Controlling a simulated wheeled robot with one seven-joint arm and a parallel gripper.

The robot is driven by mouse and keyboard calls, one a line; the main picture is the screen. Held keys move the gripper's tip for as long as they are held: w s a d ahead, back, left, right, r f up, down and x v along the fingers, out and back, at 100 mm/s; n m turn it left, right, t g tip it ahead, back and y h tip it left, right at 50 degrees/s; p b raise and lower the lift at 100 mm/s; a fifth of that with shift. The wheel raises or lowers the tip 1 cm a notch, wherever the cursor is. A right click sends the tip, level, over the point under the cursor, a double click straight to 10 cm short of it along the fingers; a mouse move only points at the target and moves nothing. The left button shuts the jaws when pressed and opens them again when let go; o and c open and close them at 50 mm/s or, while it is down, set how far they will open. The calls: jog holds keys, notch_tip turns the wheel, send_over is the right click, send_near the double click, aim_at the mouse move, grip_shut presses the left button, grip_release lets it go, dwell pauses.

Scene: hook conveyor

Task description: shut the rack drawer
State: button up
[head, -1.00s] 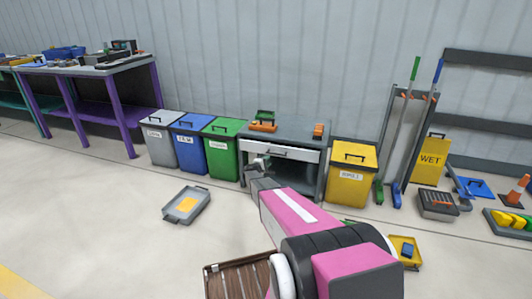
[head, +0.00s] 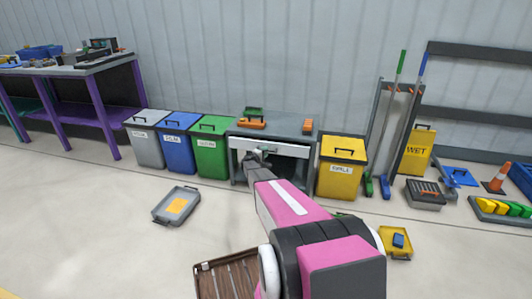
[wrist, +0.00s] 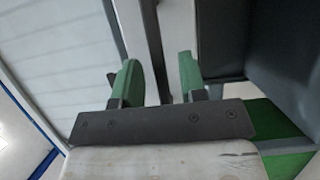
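The rack (head: 285,126) is a grey bench with a dark open space below. Its white drawer front (head: 285,149) runs across just under the top. In the head view I cannot tell exactly how far the drawer stands out. My gripper (head: 259,154) is at the left-middle part of the drawer front and hides some of it. In the wrist view my gripper (wrist: 160,78) shows two green fingers spread apart. A pale bar and a dark strip run between them; contact with the fingers is not clear. A broad pale panel (wrist: 60,60) fills the left of that view.
Grey (head: 146,145), blue (head: 179,150) and green (head: 211,152) bins stand left of the rack, a yellow bin (head: 340,170) right. A grey tray (head: 177,205), a yellow tray (head: 395,243) and a brown slatted crate (head: 228,279) lie on the floor.

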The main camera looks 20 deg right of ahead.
jog(key=shift+w+d, duration=0.4)
jog(key=shift+d, duration=0.2)
jog(key=shift+c, duration=0.3)
grip_shut()
jog(key=shift+w+d, duration=0.6)
jog(key=shift+w, duration=0.25)
jog(key=shift+w+d, duration=0.55)
jog(key=shift+w, duration=0.3)
jog(key=shift+o, duration=0.3)
grip_release()
